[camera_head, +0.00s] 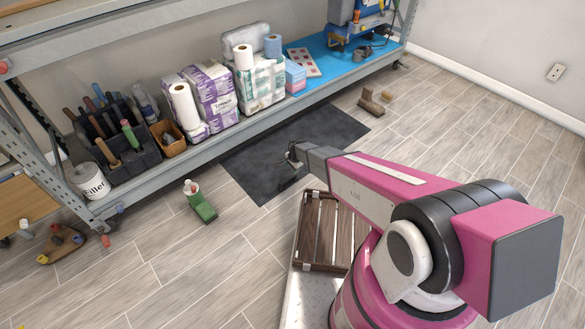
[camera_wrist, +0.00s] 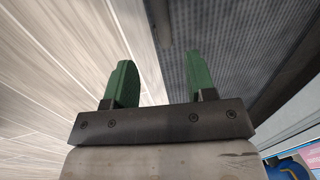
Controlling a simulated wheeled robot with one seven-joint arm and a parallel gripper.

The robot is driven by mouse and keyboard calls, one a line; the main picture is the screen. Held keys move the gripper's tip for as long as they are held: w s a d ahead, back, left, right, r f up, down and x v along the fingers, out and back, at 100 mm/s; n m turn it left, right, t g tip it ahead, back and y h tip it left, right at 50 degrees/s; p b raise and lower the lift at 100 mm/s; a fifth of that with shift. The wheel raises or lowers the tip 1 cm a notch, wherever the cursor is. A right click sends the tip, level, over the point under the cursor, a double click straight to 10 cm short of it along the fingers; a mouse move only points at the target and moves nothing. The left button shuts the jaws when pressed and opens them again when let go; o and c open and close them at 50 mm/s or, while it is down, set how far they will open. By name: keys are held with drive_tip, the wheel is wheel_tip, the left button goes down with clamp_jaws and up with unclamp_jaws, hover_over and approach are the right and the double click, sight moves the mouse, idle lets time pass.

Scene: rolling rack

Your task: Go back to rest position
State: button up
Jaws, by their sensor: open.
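My gripper (camera_wrist: 159,78) shows in the wrist view with its two green fingers apart. Nothing is between the fingers. In the head view my pink arm reaches from the lower right toward the rack, and its end is over the dark floor mat (camera_head: 335,130). The fingers cannot be made out clearly there. In the wrist view the dark mat (camera_wrist: 235,55) lies beyond the right finger and wood floor fills the left side.
The rack's low shelf (camera_head: 235,130) holds a tool caddy (camera_head: 120,150), paper packs and a blue mat (camera_head: 335,65). A green object (camera_head: 203,205), a wooden piece (camera_head: 372,102) and a tray with small items (camera_head: 62,243) lie on the floor. Floor at the right is mostly clear.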

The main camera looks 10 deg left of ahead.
drive_tip(key=s+d+r+n, duration=0.2)
drive_tip(key=s+d+r, duration=0.1)
drive_tip(key=d+r, duration=0.8)
drive_tip(key=s+d+r+n, duration=0.2)
drive_tip(key=s+d+r, duration=0.1)
drive_tip(key=d+r, duration=0.8)
drive_tip(key=s+d+r+n, duration=0.2)
drive_tip(key=s+d+r, duration=0.3)
drive_tip(key=r, duration=0.4)
drive_tip(key=s+d+r+n+g+h, duration=0.1)
drive_tip(key=s+d+r+n, duration=0.1)
drive_tip(key=s+d+r, duration=0.4)
wheel_tip(320, 180, up, 3)
drive_tip(key=shift+s+d+r+h, duration=0.1)
drive_tip(key=shift+s+d+h, duration=0.2)
drive_tip(key=shift+d, duration=0.4)
